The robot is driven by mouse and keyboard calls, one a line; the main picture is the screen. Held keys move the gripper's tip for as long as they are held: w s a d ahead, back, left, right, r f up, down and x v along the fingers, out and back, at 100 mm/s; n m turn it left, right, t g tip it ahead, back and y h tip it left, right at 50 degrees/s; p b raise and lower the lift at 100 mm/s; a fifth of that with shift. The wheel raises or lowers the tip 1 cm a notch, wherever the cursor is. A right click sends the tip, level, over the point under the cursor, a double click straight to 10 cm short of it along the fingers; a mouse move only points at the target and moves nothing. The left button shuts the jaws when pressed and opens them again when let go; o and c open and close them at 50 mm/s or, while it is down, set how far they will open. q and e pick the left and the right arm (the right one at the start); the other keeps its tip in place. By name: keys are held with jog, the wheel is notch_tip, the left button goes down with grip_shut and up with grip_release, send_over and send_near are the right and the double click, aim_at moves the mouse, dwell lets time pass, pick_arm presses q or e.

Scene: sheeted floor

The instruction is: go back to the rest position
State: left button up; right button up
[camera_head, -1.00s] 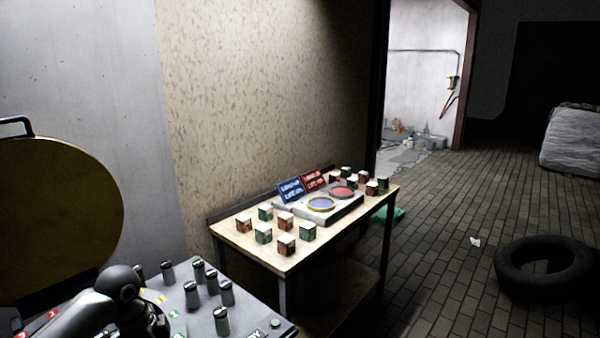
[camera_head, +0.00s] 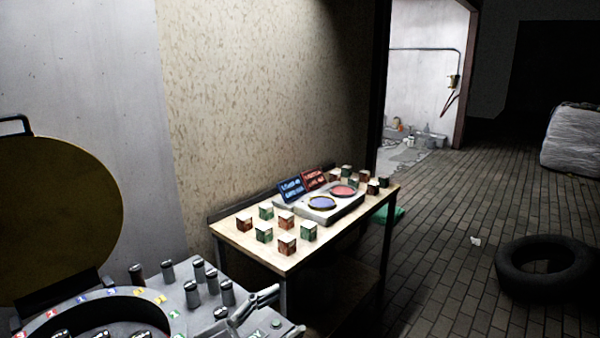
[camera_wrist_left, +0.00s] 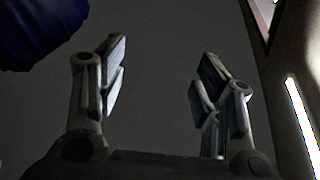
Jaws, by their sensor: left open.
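My right gripper is in neither view.
The grey console (camera_head: 190,297) has several upright knobs and a ring. A large round yellowish disc (camera_head: 55,215) stands behind it. A wooden table (camera_head: 245,248) holds several boxes and two round pads. A tire (camera_head: 545,268) lies on the floor at right.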

pick_arm(q)
jog(key=w+a+n+t+y, duration=0.2)
jog(key=a+n+t+y, duration=0.7)
jog(key=a+n+y, duration=0.15)
jog(key=s+a+f+n+g+y, duration=0.5)
jog(key=a+f+n+y, duration=0.25)
jog(key=f, duration=0.45)
jog(key=s+f+m+g, duration=0.1)
jog(key=s+f+g, duration=0.35)
jog(key=s, duration=0.35)
jog(key=s+d+f+m+g+h, duration=0.1)
jog(key=s+f+g, duration=0.2)
jog(key=s+f, duration=0.3)
jog(key=s+f+m+g, duration=0.1)
jog(key=s+f+g, duration=0.3)
jog(key=s, duration=0.5)
notch_tip(320, 180, down, 25)
jog(key=s+a+f+g, duration=0.2)
jog(key=s+a+f, duration=0.1)
jog(key=s+f, duration=1.4)
jog(key=shift+s+m, duration=0.2)
jog(key=shift+m, duration=0.2)
